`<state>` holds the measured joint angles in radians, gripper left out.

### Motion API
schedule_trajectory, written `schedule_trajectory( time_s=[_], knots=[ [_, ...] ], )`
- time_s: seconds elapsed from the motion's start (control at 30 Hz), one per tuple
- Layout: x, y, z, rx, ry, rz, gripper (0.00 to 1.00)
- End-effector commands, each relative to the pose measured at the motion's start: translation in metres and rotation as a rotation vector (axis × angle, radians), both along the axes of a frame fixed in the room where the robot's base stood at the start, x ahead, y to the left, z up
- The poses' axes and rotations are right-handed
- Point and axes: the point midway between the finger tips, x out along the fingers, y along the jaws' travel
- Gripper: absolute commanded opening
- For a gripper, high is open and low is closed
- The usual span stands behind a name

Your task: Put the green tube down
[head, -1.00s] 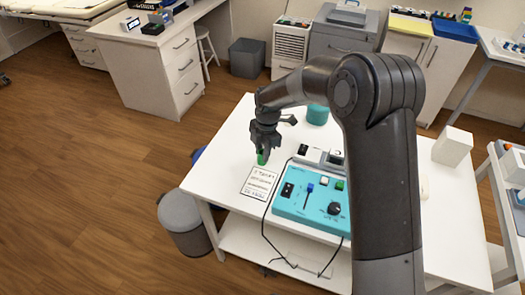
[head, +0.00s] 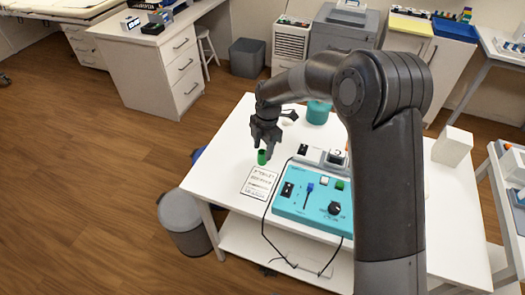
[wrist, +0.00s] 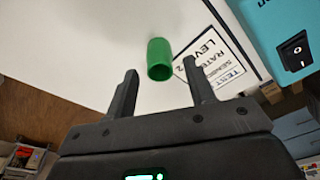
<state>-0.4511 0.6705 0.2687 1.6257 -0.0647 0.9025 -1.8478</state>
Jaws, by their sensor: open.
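The green tube (head: 262,157) stands upright on the white table (head: 226,165), just behind the printed label sheet. In the wrist view the green tube (wrist: 159,60) shows its open end, beyond and between my fingertips and apart from both. My gripper (head: 266,142) is open and empty, just above the tube. In the wrist view my gripper (wrist: 160,75) shows its two dark fingers spread wide.
A printed sheet (head: 259,183) lies in front of the tube. A teal control box (head: 312,205) with switches and a knob stands to the right, its cables hanging over the table's front edge. A grey bin (head: 180,215) is on the floor at left.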

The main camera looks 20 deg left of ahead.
Motion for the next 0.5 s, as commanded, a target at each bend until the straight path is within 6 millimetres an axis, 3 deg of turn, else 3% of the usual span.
schedule_trajectory(
  time_s=[0.3, 0.5],
  knots=[
    [0.008, -0.005, 0.069, 0.003, -0.004, -0.002, 0.49],
    [0.01, -0.006, 0.096, 0.002, -0.002, -0.001, 0.49]
  ],
)
